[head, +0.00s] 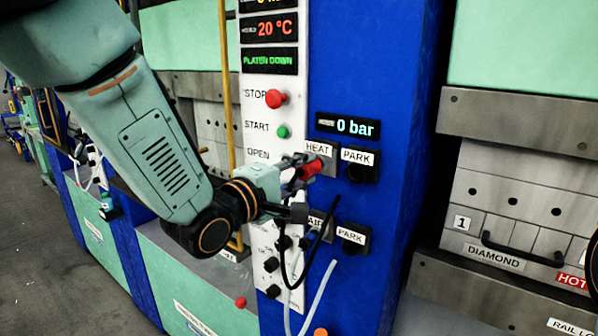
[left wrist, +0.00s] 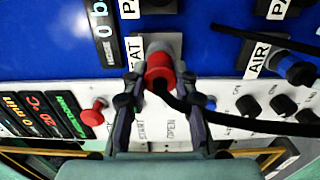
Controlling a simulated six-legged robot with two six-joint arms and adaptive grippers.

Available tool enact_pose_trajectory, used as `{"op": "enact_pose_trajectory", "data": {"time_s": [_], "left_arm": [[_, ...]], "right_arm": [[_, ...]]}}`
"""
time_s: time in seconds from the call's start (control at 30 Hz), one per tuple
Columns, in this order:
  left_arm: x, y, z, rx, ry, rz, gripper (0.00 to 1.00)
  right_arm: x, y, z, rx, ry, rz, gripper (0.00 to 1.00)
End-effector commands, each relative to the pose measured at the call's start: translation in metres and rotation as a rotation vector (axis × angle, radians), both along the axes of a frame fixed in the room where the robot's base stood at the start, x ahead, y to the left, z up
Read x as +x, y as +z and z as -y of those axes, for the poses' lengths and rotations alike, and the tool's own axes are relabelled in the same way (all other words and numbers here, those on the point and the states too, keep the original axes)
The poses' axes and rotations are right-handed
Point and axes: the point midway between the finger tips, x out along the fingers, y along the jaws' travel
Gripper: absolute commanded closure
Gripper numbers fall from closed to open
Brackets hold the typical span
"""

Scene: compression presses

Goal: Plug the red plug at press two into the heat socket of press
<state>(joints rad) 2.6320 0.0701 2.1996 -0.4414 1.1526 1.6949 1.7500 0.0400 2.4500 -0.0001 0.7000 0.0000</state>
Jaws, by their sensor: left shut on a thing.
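The red plug (head: 311,167) is held by my left gripper (head: 298,172) just in front of the HEAT socket plate (head: 322,152). In the left wrist view the red plug (left wrist: 159,70) sits between the two fingers of my left gripper (left wrist: 158,84), with its black cable trailing right. The plug covers most of the HEAT socket (left wrist: 165,42). I cannot tell whether the plug is in the socket or just before it. The PARK socket (head: 360,165) right of HEAT is empty. My right gripper is in neither view.
Below are the AIR socket (head: 320,222) and a second PARK socket (head: 350,238). A blue plug (left wrist: 295,70) is at AIR in the left wrist view. The white panel has a red STOP button (head: 276,98) and a green START button (head: 283,131). Loose cables hang below.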

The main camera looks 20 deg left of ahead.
Motion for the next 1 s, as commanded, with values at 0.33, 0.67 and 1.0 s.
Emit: {"op": "enact_pose_trajectory", "data": {"time_s": [0.33, 0.67, 1.0], "left_arm": [[0.0068, 0.0007, 0.0033, 0.000, -0.001, 0.002, 1.00], [0.0072, 0.0012, 0.0032, -0.001, -0.001, 0.003, 0.66], [0.0069, 0.0003, 0.0032, -0.001, -0.001, 0.001, 0.46]], "right_arm": [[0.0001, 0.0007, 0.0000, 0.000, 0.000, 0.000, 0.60], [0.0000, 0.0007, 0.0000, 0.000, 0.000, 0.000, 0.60], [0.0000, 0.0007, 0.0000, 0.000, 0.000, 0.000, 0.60]]}}
